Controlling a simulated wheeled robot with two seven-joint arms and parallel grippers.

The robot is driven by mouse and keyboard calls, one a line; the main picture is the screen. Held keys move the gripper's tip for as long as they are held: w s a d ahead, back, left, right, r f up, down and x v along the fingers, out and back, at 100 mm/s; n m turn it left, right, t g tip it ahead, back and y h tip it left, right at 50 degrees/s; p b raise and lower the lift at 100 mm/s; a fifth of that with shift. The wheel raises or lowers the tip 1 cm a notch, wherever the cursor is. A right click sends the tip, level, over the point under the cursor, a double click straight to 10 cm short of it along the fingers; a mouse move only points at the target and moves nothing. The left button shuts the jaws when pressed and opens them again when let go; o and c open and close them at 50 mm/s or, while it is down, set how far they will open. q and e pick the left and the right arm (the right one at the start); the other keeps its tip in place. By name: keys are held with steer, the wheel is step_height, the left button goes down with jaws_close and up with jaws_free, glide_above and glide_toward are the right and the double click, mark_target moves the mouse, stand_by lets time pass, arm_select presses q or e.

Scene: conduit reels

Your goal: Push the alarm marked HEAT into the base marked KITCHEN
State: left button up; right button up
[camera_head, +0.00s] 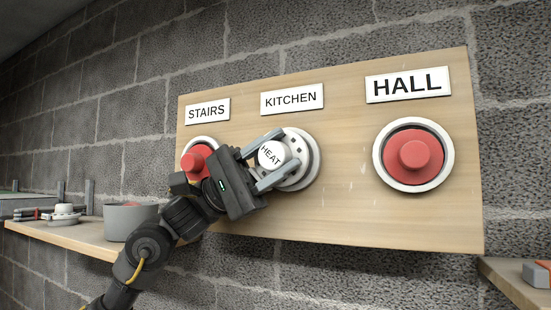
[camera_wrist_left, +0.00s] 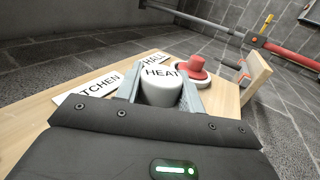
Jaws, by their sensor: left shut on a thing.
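The white alarm marked HEAT (camera_head: 271,154) is at the middle position of the wooden board, under the KITCHEN label (camera_head: 292,99). My left gripper (camera_head: 273,163) is shut on its round knob, one finger on each side. In the left wrist view the HEAT alarm (camera_wrist_left: 161,88) stands between the two grey fingers. The alarm's wider white body covers the KITCHEN base, so I cannot tell whether it is fully seated. My right gripper is not in view.
Red covers sit in the STAIRS base (camera_head: 188,160) and HALL base (camera_head: 414,146). The wooden board (camera_head: 340,215) hangs on a grey block wall. A shelf at the left holds a grey pot (camera_head: 130,220) and a white disc (camera_head: 64,217). Another shelf (camera_head: 515,284) is at lower right.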

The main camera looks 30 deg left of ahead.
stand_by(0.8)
arm_select(q)
steer(key=shift+w+r, duration=0.1)
steer(key=shift+w, duration=0.95)
stand_by(1.6)
steer(key=o, duration=1.1)
steer(key=shift+w, duration=0.15)
steer(key=o, duration=0.8)
steer(key=shift+s+b, duration=1)
steer(key=shift+s, duration=0.6)
steer(key=s+b, duration=0.2)
steer(key=s, duration=0.4)
steer(key=shift+d, duration=0.2)
steer(key=shift+d, duration=0.1)
